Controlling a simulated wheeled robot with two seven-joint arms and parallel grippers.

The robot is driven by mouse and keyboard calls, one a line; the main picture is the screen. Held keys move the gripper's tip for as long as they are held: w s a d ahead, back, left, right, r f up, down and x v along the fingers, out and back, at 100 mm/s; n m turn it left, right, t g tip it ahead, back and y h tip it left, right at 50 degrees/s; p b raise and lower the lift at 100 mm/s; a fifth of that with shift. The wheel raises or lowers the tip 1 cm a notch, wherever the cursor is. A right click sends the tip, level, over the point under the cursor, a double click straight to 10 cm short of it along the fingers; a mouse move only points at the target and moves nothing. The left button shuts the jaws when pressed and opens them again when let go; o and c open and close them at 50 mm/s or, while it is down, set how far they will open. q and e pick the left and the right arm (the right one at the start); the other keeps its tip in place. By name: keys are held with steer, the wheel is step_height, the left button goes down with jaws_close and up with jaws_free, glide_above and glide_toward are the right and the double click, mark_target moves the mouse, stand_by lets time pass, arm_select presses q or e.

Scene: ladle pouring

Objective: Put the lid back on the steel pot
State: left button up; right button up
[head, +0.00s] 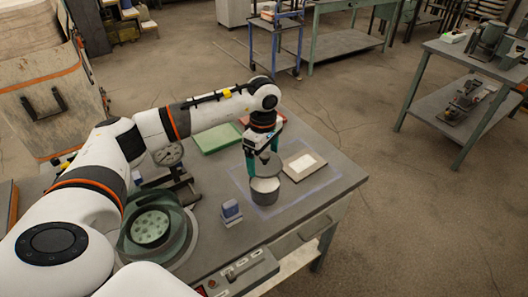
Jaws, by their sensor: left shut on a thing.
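The steel pot (264,198) stands on the table inside a pale marked outline, and its light-coloured inside shows from above. My left gripper (264,152) points down just above the pot. It is shut on the lid (268,166), a grey disc that looks tilted between the teal fingers. The lid is close above the pot's far rim; whether they touch is hard to tell. The fingers partly hide the lid and its knob. My right gripper is out of view.
A tan board with a white sheet (304,163) lies right of the pot. A small blue block (231,211) is to its left front. A green tray (216,138) lies behind. A dial gauge (168,155) and a round green device (152,229) stand left. The table's right front corner is clear.

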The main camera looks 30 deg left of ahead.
arm_select(q)
step_height(320, 180, down, 3)
steer(key=shift+f+b, duration=0.2)
steer(key=shift+b, duration=0.7)
steer(key=shift+f+b, duration=0.65)
steer(key=shift+f, duration=0.55)
steer(key=shift+b, duration=0.5)
steer(key=shift+f+b, duration=0.2)
steer(key=shift+b, duration=0.2)
stand_by(0.4)
stand_by(0.3)
steer(key=o, duration=0.7)
